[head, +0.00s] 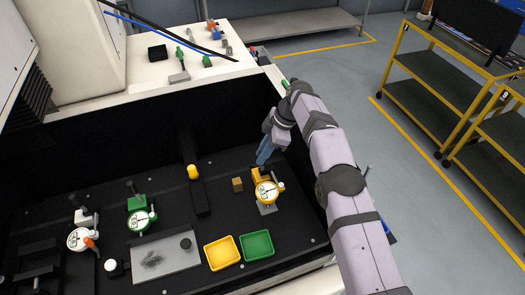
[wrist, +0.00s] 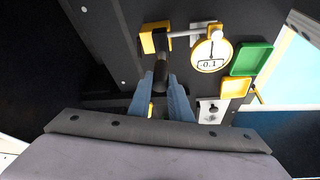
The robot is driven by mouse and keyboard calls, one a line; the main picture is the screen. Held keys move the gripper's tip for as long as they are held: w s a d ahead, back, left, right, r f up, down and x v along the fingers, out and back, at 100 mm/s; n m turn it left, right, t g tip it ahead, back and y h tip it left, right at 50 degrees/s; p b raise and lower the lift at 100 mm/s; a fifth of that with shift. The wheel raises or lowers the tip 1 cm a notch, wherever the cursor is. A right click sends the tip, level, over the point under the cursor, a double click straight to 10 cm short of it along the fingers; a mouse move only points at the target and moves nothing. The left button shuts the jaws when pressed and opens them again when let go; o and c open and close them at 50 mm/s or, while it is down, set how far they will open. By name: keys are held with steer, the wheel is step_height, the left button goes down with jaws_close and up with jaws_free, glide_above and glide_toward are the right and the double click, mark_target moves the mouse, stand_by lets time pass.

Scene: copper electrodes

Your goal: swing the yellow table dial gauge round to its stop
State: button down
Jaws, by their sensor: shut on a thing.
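The yellow table dial gauge (head: 267,191) stands at the right of the black bed in the head view, its round white face over a small grey block (head: 267,209). In the wrist view its dial (wrist: 211,50) reads about -0.1 and joins a yellow base (wrist: 155,38) by a thin grey arm. A black handle (wrist: 161,72) rises from the base. My gripper (head: 263,160) reaches down at the gauge's far side. In the wrist view my gripper's blue fingers (wrist: 160,84) are shut on the black handle. Its lower part is hidden between them.
A brown cube (head: 237,185) stands just left of the gauge. Yellow (head: 222,252) and green (head: 256,245) trays lie in front. A black rail with a yellow knob (head: 193,171), a green gauge (head: 140,218) and a white gauge (head: 80,239) are farther left.

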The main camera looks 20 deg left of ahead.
stand_by(0.4)
steer(key=c, duration=1.6)
jaws_free()
steer(key=shift+w+d+r+b, duration=0.15)
steer(key=shift+d+r+b, duration=0.05)
steer(key=shift+r+b, duration=0.25)
steer(key=p+v, duration=0.2)
steer(key=v, duration=0.4)
steer(key=shift+d+r, duration=0.1)
steer(key=shift+r, duration=0.1)
